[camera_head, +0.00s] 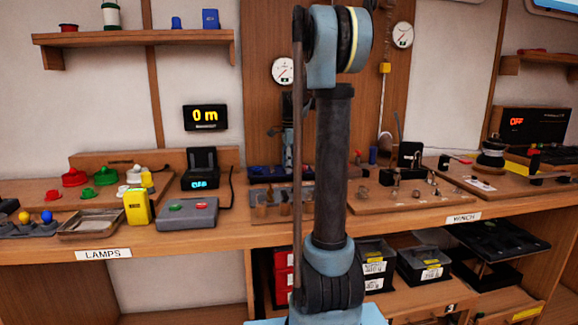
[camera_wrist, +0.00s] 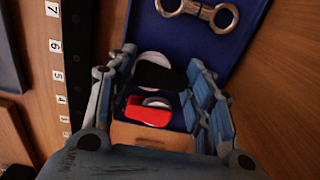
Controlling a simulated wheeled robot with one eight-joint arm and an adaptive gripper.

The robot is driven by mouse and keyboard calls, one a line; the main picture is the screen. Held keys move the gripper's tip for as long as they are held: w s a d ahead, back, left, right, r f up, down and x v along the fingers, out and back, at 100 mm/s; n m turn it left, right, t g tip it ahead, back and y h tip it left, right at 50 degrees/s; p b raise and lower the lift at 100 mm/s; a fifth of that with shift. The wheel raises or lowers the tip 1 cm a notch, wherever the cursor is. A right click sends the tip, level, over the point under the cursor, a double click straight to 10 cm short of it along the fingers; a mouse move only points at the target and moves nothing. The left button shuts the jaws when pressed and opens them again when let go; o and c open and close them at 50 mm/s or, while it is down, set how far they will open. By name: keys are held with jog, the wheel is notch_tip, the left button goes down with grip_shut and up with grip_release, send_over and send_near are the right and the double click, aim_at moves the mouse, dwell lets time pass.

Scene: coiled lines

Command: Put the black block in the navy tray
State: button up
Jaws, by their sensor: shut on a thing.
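My gripper (camera_wrist: 160,80) shows in the wrist view with its fingers closed in on a black block (camera_wrist: 160,74), which sits between the fingertips. The navy tray (camera_wrist: 232,35) lies beneath, so the block is over it; whether it touches the tray I cannot tell. A red piece (camera_wrist: 146,113) with a pale round part lies below the block in the picture, next to a tan surface (camera_wrist: 150,137). In the head view my gripper (camera_head: 284,145) is partly hidden behind my arm, above the navy tray (camera_head: 257,178) at the back of the bench.
A metal shackle-like piece (camera_wrist: 198,10) lies on the navy tray. A dark numbered strip (camera_wrist: 85,60) runs beside it. In the head view, a grey tray (camera_head: 90,232) and yellow box (camera_head: 137,206) stand at left; small fittings crowd the bench (camera_head: 440,205) at right.

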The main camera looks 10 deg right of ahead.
jog(key=o, duration=1.2)
jog(key=shift+r, duration=0.1)
notch_tip(320, 180, up, 13)
jog(key=shift+r, duration=0.1)
